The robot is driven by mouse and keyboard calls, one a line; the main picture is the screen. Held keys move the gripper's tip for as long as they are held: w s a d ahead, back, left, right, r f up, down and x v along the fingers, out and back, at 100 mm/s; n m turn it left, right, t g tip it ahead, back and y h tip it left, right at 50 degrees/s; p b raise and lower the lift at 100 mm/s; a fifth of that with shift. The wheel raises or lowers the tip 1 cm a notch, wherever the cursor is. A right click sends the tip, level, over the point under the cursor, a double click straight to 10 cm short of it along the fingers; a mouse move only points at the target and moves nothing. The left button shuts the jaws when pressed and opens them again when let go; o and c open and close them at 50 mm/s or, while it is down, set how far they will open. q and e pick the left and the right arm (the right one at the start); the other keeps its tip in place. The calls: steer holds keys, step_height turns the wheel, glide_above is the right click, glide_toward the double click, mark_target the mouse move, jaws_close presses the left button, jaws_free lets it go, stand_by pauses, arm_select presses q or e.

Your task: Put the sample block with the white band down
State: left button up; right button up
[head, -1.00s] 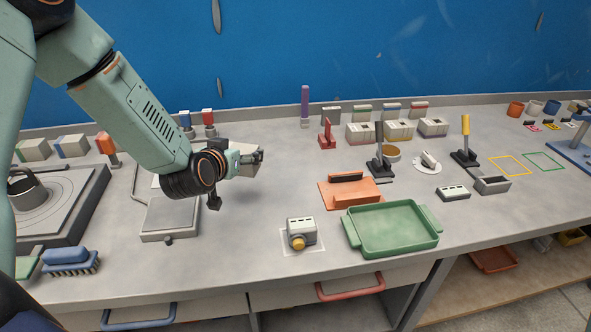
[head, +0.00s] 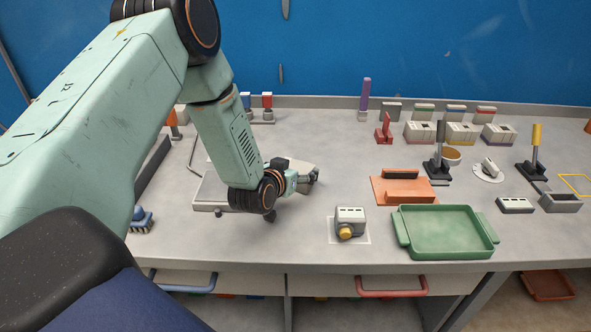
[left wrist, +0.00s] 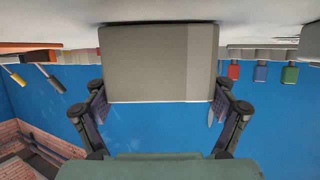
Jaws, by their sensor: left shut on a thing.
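My left gripper (head: 312,177) is low over the bench, by the right end of a flat metal plate device (head: 210,195). In the left wrist view it (left wrist: 158,110) is shut on a grey sample block (left wrist: 150,62) with a paler, whitish band (left wrist: 201,62) along its right side. The fingers are on the block's two sides. In the head view the block is mostly hidden behind the gripper and wrist. I cannot tell whether the block touches a surface. My right gripper is in neither view.
A green tray (head: 445,232), an orange mould (head: 404,190) and a small device with a yellow knob (head: 349,222) stand to the right. The bench between the gripper and the orange mould is clear.

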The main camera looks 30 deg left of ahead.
arm_select(q)
steer(key=shift+w, duration=0.1)
steer(key=o, duration=1)
steer(key=shift+f, duration=0.15)
steer(key=o, duration=0.3)
steer(key=shift+d, duration=0.2)
steer(key=shift+a, duration=0.2)
steer(key=p+v, duration=0.2)
steer(key=v, duration=1)
steer(key=shift+w+d, duration=0.1)
